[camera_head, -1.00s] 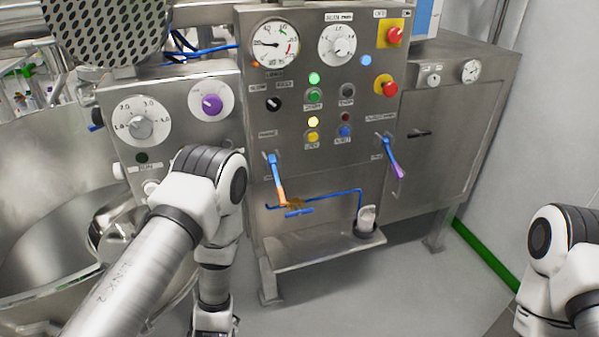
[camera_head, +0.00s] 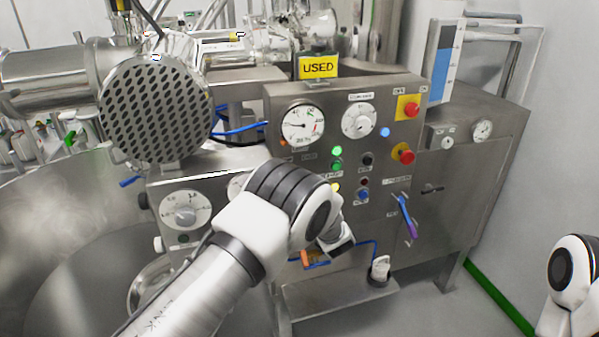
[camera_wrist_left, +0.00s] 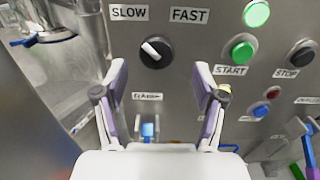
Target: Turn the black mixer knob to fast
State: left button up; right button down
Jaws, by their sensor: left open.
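The black mixer knob (camera_wrist_left: 155,52) is on the steel panel in the left wrist view, below the SLOW label (camera_wrist_left: 129,12) and the FAST label (camera_wrist_left: 189,16). Its white mark points up and left, towards SLOW. My left gripper (camera_wrist_left: 160,68) is open, with its fingers spread below and to either side of the knob in the picture; nothing is between them. I see no contact with the knob. In the head view my left arm hides the knob and the left fingers. Only a link of my right arm shows there, and its gripper is out of view.
The green START button (camera_wrist_left: 243,51) and black STOP button (camera_wrist_left: 301,54) lie right of the knob. A red emergency button (camera_head: 403,154), a blue-purple lever (camera_head: 407,215) and a perforated steel cylinder (camera_head: 155,108) are nearby. The panel around the knob is flat.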

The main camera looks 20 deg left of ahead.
pick_arm(q)
jog(key=x, duration=0.2)
jog(key=p+x, duration=0.1)
jog(key=x, duration=0.1)
jog(key=shift+a+f, duration=0.1)
jog(key=shift+a, duration=0.35)
jog(key=shift+d, duration=0.1)
jog(key=shift+c, duration=0.3)
jog(key=shift+d, duration=0.2)
jog(key=c, duration=0.6)
jog(key=shift+s, duration=0.1)
jog(key=c, duration=0.5)
jog(key=shift+a, duration=0.1)
pick_arm(e)
jog(key=shift+a+r, duration=0.15)
jog(key=shift+r, duration=0.7)
